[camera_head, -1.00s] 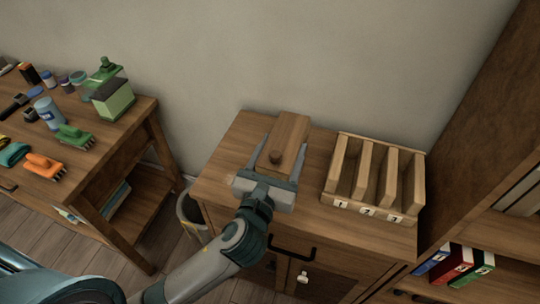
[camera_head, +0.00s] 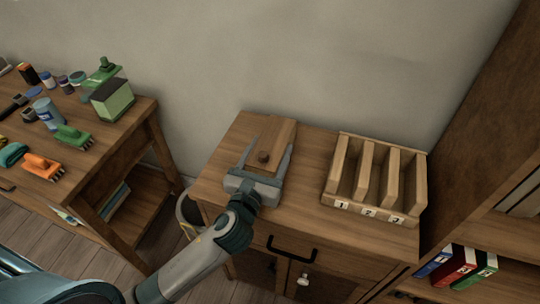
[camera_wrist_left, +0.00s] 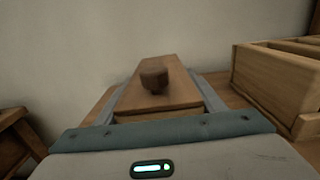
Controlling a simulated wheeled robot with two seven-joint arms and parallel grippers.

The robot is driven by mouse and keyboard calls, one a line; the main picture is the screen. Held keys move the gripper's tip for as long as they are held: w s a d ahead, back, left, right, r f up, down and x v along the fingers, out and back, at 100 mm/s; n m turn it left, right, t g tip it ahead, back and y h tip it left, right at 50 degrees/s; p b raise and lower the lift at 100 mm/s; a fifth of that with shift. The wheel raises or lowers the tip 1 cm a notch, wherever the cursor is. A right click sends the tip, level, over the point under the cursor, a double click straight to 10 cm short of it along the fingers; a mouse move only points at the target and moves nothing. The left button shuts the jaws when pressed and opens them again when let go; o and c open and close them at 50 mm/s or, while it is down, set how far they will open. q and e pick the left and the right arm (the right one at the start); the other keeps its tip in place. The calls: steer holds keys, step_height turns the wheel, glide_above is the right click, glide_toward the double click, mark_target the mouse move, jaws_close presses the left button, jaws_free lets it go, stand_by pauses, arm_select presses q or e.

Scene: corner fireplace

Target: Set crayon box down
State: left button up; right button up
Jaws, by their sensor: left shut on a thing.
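The crayon box is a flat wooden box (camera_head: 272,138) with a round dark knob on its top. It is at the left part of the wooden cabinet top (camera_head: 311,215). My left gripper (camera_head: 268,160) is shut on the box, with one finger along each long side. In the left wrist view the box (camera_wrist_left: 158,92) lies straight ahead between the two fingers, knob up. I cannot tell whether its underside touches the cabinet top. My right gripper is not in view.
A wooden rack with numbered slots (camera_head: 369,210) stands on the cabinet to the right of the box. A table (camera_head: 133,124) with brushes, jars and a green-sided box is at the left. A shelf with binders (camera_head: 457,262) is at the right. Bare cabinet top lies between box and rack.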

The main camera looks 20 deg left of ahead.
arm_select(q)
steer(key=shift+f, duration=0.9)
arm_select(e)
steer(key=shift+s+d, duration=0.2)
arm_select(q)
steer(key=shift+f, duration=0.15)
steer(key=o, duration=1.1)
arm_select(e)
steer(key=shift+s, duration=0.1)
arm_select(q)
steer(key=shift+o, duration=0.2)
steer(key=shift+r, duration=0.2)
steer(key=shift+s+f, duration=0.1)
steer(key=shift+s, duration=0.15)
steer(key=s+b, duration=0.1)
steer(key=s, duration=0.9)
steer(key=shift+s+a, duration=0.15)
steer(key=shift+s, duration=0.6)
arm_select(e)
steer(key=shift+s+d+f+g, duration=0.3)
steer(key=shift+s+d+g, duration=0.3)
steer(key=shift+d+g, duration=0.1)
